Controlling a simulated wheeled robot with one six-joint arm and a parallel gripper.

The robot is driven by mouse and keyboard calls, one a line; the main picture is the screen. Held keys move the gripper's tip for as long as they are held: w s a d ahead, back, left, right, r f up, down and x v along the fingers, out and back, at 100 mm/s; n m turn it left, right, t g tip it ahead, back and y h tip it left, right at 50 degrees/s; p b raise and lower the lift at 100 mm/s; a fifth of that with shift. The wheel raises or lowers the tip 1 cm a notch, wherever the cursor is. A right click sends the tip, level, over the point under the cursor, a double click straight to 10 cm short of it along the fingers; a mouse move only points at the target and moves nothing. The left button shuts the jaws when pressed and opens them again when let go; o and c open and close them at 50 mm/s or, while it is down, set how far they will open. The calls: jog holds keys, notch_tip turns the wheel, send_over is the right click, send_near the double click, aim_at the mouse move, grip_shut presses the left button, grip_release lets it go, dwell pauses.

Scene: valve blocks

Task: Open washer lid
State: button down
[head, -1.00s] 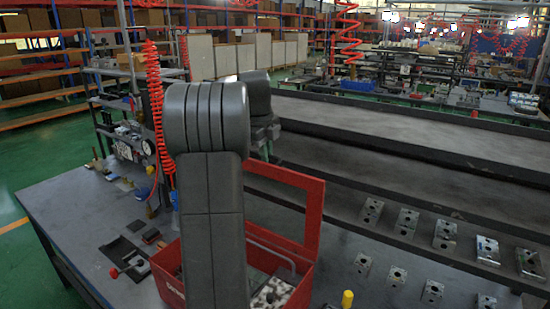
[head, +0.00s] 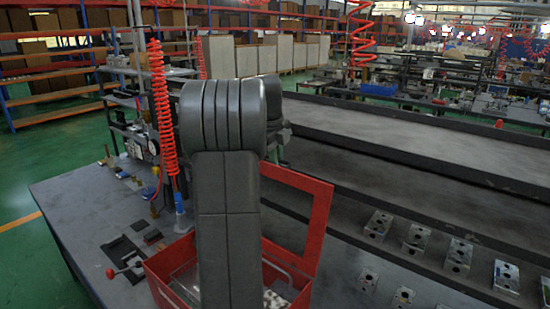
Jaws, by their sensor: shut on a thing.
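A red box (head: 158,283) stands on the grey workbench (head: 80,210), partly hidden behind my arm. Its red lid (head: 318,228) is raised, an open frame standing up at the box's back right side. A grey bar (head: 290,268) and pale and dark small contents (head: 276,299) show inside the box, right of my arm. My thick grey arm link rises in front of the box and covers its middle. My gripper is hidden behind the arm, so its contact with the lid cannot be seen.
Several metal valve blocks (head: 416,240) lie in rows on the right. A long dark trough (head: 400,180) runs behind them. A red-handled clamp (head: 126,268) and small dark pads lie left of the box. A red coiled hose (head: 163,110) hangs at the back left.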

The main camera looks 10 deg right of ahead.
jog(key=shift+w+d+r, duration=0.2)
jog(key=shift+d, duration=0.1)
jog(key=c, duration=1.8)
grip_release()
jog(key=o, duration=0.3)
jog(key=shift+w+d+f, duration=0.3)
jog(key=shift+w+d, duration=0.1)
jog(key=shift+s+a, duration=0.1)
jog(key=shift+a, duration=0.05)
jog(key=r, duration=0.4)
jog(key=s+a+r, duration=0.1)
jog(key=r, duration=0.4)
jog(key=a+r, duration=0.1)
jog(key=r, duration=0.3)
jog(key=shift+s+r, duration=0.25)
jog(key=shift+s, duration=0.1)
jog(key=f, duration=0.3)
jog(key=w+d+f, duration=0.1)
jog(key=f, duration=0.6)
jog(key=shift+w+d+f, duration=0.2)
jog(key=shift+d+f, duration=0.05)
